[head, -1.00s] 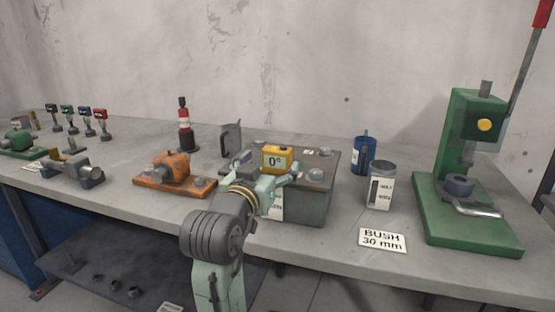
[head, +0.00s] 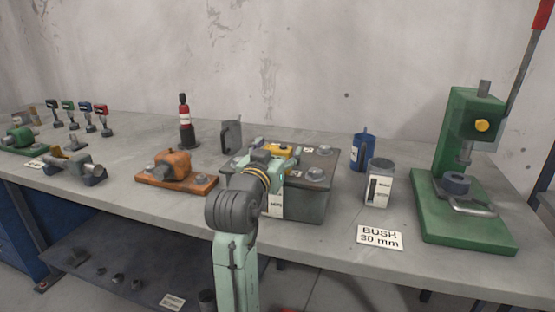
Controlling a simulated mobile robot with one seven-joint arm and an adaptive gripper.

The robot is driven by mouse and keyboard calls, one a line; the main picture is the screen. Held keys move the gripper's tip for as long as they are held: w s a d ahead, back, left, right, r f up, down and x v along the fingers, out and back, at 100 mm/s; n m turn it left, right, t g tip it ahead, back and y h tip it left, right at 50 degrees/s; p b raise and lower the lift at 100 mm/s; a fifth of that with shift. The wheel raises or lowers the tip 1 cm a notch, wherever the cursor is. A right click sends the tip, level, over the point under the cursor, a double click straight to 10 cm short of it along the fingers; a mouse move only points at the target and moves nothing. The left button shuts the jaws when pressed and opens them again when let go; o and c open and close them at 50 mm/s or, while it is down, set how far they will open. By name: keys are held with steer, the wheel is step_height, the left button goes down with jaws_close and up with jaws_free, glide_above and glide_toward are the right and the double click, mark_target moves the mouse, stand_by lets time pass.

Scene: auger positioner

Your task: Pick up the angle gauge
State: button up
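The angle gauge is a small yellow box (head: 284,150) at the top of the dark grey block (head: 308,204) in the middle of the bench. Only part of its yellow body shows; its front and display are hidden behind my arm's end. My gripper (head: 268,163) is right in front of the gauge, over the block's near side. My own wrist covers the fingers, so I cannot tell whether they touch the gauge or how far they are open.
An orange fixture (head: 172,166) stands left of the block. A grey mug (head: 231,134) and a red-and-black bottle (head: 185,122) stand behind. To the right are a blue mug (head: 362,150), a labelled canister (head: 378,184), a BUSH 30 mm card (head: 380,237) and a green press (head: 470,215).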

steer(key=shift+r, duration=0.1)
steer(key=c, duration=1.2)
